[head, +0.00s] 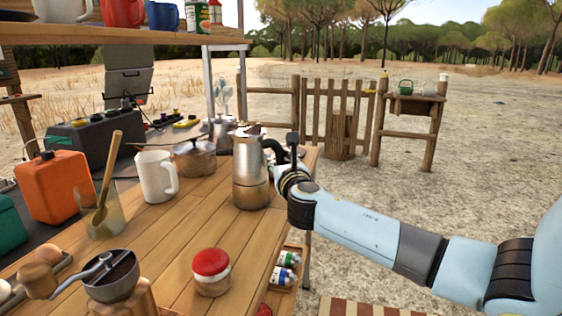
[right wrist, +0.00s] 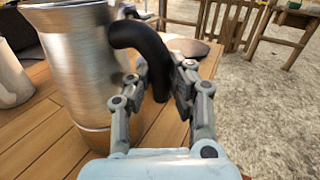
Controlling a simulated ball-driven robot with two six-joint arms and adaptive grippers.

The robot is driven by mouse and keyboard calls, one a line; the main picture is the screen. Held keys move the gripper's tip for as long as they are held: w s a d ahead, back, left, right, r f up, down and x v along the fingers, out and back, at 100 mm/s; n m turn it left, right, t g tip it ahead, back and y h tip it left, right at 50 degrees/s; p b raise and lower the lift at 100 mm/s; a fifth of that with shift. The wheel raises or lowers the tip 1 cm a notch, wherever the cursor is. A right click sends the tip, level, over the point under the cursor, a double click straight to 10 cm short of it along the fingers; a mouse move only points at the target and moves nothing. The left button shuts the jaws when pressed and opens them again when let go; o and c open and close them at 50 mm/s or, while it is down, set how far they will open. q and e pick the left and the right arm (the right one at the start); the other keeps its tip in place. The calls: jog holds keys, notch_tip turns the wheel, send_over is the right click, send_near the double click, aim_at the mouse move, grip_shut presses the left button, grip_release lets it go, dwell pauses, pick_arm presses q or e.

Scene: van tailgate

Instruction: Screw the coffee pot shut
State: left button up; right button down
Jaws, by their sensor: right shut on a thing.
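The silver coffee pot (head: 250,168) stands upright on the wooden table near its right edge. It has a metal upper part and a lower base, which meet at a waist. My right gripper (head: 284,166) is at the pot's right side. In the right wrist view its fingers (right wrist: 165,82) are shut on the pot's black curved handle (right wrist: 139,36), and the pot's body (right wrist: 82,65) fills the left side. Whether the two halves are tight cannot be told. My left gripper is not in view.
A white mug (head: 155,176), a lidded saucepan (head: 194,158) and a glass with a wooden spoon (head: 100,213) stand left of the pot. A red-lidded jar (head: 211,272), a coffee grinder (head: 112,277) and a small box of tubes (head: 284,270) are in front.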

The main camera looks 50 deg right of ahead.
jog(key=shift+f, duration=0.2)
dwell(0.6)
jog(key=c, duration=1.1)
grip_release()
jog(key=shift+c, duration=0.2)
jog(key=shift+f, duration=0.1)
jog(key=v, duration=1.2)
